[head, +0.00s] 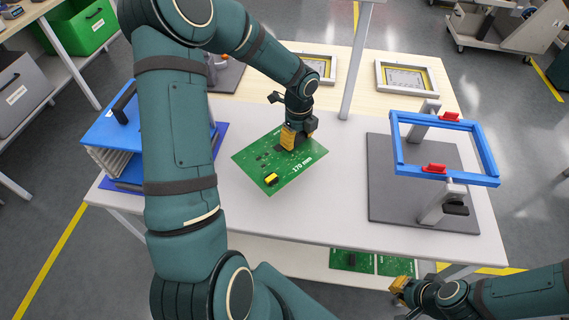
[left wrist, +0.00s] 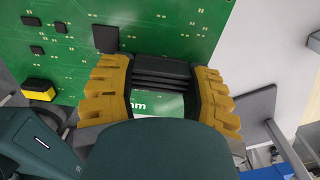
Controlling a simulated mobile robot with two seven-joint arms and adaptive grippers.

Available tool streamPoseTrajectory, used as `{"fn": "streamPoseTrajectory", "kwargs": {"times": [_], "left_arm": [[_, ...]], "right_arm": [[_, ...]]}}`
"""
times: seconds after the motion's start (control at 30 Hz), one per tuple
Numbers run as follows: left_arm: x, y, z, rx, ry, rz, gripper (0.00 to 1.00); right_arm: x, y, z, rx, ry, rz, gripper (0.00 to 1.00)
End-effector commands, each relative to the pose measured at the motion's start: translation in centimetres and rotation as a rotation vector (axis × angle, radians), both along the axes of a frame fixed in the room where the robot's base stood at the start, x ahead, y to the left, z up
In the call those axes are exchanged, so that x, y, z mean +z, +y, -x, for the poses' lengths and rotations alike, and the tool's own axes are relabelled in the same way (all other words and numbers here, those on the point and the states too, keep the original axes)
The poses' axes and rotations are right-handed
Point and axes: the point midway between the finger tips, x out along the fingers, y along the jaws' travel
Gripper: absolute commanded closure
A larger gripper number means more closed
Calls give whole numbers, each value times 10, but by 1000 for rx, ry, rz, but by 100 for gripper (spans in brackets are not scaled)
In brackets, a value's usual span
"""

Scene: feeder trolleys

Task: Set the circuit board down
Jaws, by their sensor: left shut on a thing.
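The green circuit board (head: 262,163), marked "170 mm", is over the middle of the white table, tilted in the head view. My left gripper (head: 290,138) is at its upper right part, with yellow fingers shut on it. In the left wrist view the board (left wrist: 190,25) fills the top, with dark chips and a yellow-and-black part (left wrist: 40,88). The yellow fingers (left wrist: 160,95) stand either side of a dark block on the board. Whether the board touches the table is hard to tell. My right gripper (head: 402,292) is low at the bottom right; its fingertips are too small to read.
A blue frame (head: 445,176) on a grey base plate (head: 382,190) stands at the right of the table. A blue rack (head: 108,130) stands at the left. A post (head: 354,70) rises behind the board. More green boards (head: 352,260) lie on the lower shelf.

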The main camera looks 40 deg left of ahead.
Motion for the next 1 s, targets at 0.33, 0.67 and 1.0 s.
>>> {"fn": "streamPoseTrajectory", "kwargs": {"times": [0.33, 0.67, 1.0], "left_arm": [[-20, 11, 0, -115, 3, 0, 91], [-68, 11, 0, -113, 1, -1, 91], [-103, 11, 0, -112, 1, -1, 91]], "right_arm": [[-5, 0, 1, 2, 2, 0, 100], [-16, 1, 4, 8, 10, -2, 100], [-25, 1, 3, 8, 7, -2, 100]]}}
